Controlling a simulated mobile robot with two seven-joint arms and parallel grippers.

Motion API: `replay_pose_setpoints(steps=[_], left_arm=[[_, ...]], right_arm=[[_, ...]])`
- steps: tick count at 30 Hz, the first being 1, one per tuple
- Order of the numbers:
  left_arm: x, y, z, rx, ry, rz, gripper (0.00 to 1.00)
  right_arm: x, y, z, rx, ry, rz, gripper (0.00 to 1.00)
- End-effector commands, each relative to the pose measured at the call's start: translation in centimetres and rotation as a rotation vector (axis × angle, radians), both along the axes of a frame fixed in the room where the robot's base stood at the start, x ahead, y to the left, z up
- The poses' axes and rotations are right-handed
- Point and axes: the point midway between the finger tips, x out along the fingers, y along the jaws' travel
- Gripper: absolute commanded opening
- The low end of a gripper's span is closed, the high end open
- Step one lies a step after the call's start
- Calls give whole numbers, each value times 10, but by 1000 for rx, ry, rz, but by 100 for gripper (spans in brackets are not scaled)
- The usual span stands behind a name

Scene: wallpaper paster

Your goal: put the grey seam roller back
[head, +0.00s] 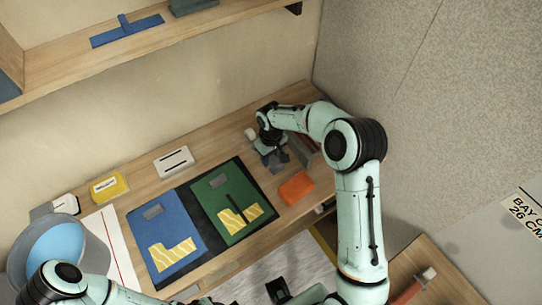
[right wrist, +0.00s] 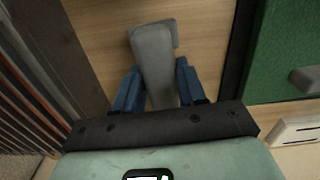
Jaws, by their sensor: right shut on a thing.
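My right gripper (head: 273,158) is over the back right of the worktable, near the corner of the two walls. In the right wrist view, its blue fingers (right wrist: 156,92) are shut on a grey tool, which I take to be the grey seam roller (right wrist: 153,55). Its wider end points away from the gripper, over bare wood. In the head view the tool is small and hard to separate from the gripper. My left arm shows at the bottom left of the head view; its gripper is out of view.
A dark slatted piece (head: 305,149) stands right of the gripper. An orange block (head: 295,188), green panel (head: 215,190), blue panel (head: 165,228), white slotted block (head: 174,162), yellow block (head: 109,187) and bucket (head: 22,267) are on the table. A shelf (head: 75,60) hangs above.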

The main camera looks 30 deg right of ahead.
Motion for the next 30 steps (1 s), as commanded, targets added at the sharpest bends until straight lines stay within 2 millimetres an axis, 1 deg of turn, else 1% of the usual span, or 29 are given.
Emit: replay_pose_setpoints(steps=[6, 7, 8, 9, 18, 21, 23, 26, 30], left_arm=[[-2, 0, -4, 0, 2, 0, 43], [-2, 0, -4, 0, 2, 0, 43], [-2, 0, -4, 0, 2, 0, 43], [-2, 0, -4, 0, 2, 0, 43], [-2, 0, -3, 0, 2, 0, 43], [-1, 0, -2, 0, 1, 0, 43], [-1, 0, -2, 0, 1, 0, 43], [-1, 0, -2, 0, 1, 0, 43], [-1, 0, -2, 0, 1, 0, 43]], right_arm=[[0, 0, -6, 0, 0, 0, 1], [0, 0, -7, 0, 0, 0, 44], [0, 0, -6, 0, 0, 0, 53], [0, 0, -6, 0, 0, 0, 66], [0, 0, -5, 0, 0, 0, 66], [0, -1, -2, 0, -1, -1, 66], [1, -1, 6, -2, -3, -1, 66], [1, -1, 25, 0, -5, 0, 66], [3, -6, 59, 0, -5, 0, 66]])
